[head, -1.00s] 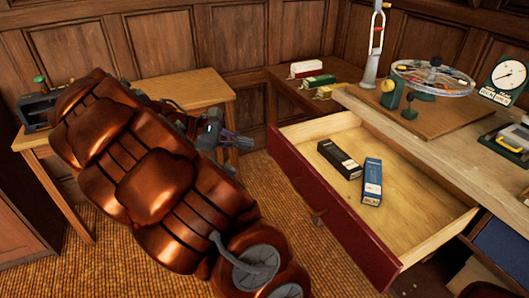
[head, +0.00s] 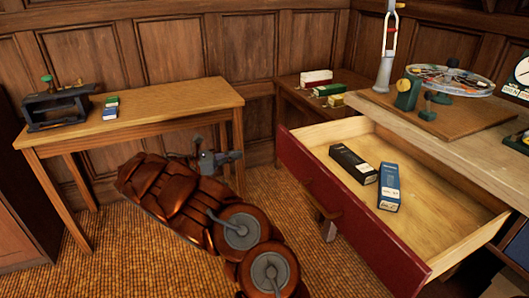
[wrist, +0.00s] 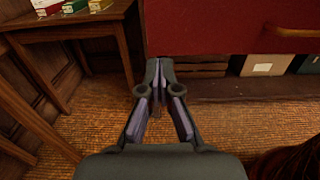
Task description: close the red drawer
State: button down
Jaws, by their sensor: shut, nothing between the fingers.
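The red drawer (head: 375,232) is pulled far out of the desk on the right in the head view. A black box (head: 353,164) and a blue box (head: 389,188) lie inside it. Its front has a handle (head: 327,211). In the wrist view the red drawer front (wrist: 232,28) fills the upper right. My gripper (head: 238,155) is shut and empty, left of the drawer front and apart from it in the head view. In the wrist view my gripper (wrist: 158,78) points toward the space below the drawer's left end.
A wooden table (head: 180,103) with a dark device (head: 58,105) and small boxes stands at the left. A small side table (head: 300,92) with boxes stands behind the drawer. The desk top (head: 455,138) holds instruments. Carpet (head: 105,250) is clear in front.

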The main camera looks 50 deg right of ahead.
aim_at(280, 145)
jog(key=b+x, duration=0.1)
jog(key=x, duration=1.2)
jog(key=shift+b, duration=0.3)
jog(key=shift+s+d, duration=0.2)
jog(key=shift+d, duration=0.15)
